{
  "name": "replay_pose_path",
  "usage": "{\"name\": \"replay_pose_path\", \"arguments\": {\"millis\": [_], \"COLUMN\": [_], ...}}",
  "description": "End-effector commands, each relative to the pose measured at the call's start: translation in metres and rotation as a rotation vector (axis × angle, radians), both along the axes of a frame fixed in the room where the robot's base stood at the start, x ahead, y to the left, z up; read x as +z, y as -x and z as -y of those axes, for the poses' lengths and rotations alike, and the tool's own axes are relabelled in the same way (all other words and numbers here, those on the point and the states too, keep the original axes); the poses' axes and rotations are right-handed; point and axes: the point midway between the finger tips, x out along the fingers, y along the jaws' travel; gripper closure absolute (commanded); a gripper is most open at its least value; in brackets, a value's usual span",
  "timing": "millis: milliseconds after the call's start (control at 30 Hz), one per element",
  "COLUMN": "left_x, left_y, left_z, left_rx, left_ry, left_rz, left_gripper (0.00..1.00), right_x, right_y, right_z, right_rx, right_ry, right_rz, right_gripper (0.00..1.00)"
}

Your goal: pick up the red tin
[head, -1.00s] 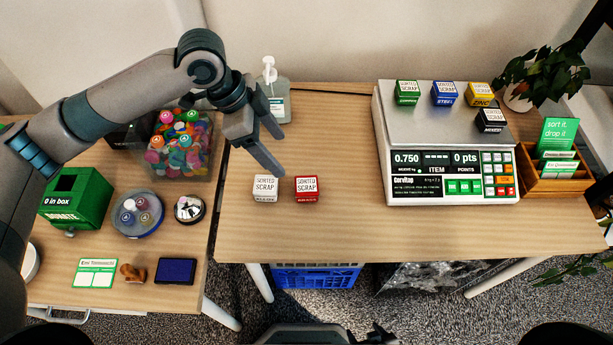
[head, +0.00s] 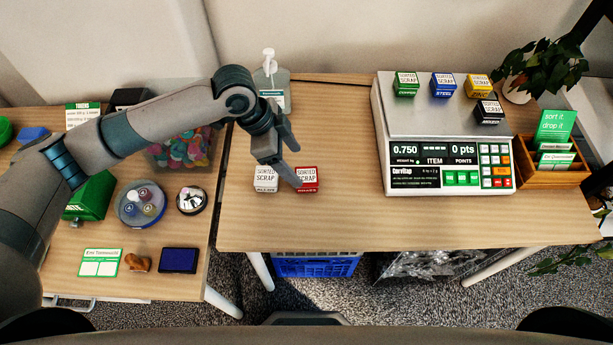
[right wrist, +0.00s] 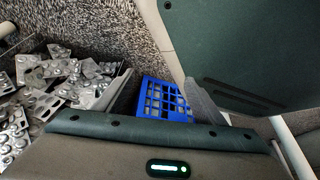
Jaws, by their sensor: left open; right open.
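The red tin (head: 308,181) sits on the right-hand table, with a white "Sorted Scrap" label on top. A white-grey tin (head: 265,179) stands just left of it. My left gripper (head: 294,168) is open and over the red tin's upper left part, hiding some of its label. I cannot tell whether a finger touches the tin. My right gripper (right wrist: 165,95) shows only in the right wrist view, open and empty, with its fingers apart over a blue crate below.
A scale (head: 425,150) stands right of the red tin, with green, blue, yellow and black tins on its plate. A pump bottle (head: 271,95) stands behind my left gripper. The blue crate (head: 315,265) is under the table. The front of the table is clear.

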Motion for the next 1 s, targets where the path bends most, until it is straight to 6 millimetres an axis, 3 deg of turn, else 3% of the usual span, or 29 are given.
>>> {"name": "replay_pose_path", "arguments": {"millis": [267,800,1000], "left_x": [-0.030,-0.036,-0.052], "left_y": [0.000,-0.001,-0.003], "left_z": [0.013,0.016,0.022], "left_rx": [0.000,0.001,0.001], "left_ry": [0.000,0.000,0.000], "left_rz": [-0.002,-0.001,-0.004], "left_gripper": [0.33,0.33,0.33], "right_x": [-0.005,-0.002,-0.004], "right_y": [0.025,0.015,0.044], "right_z": [0.011,0.012,0.020], "right_rx": [-0.002,-0.003,-0.004], "right_ry": [0.019,0.021,0.036], "right_rz": [-0.059,-0.053,-0.116], "right_gripper": [0.36,0.36,0.36]}}
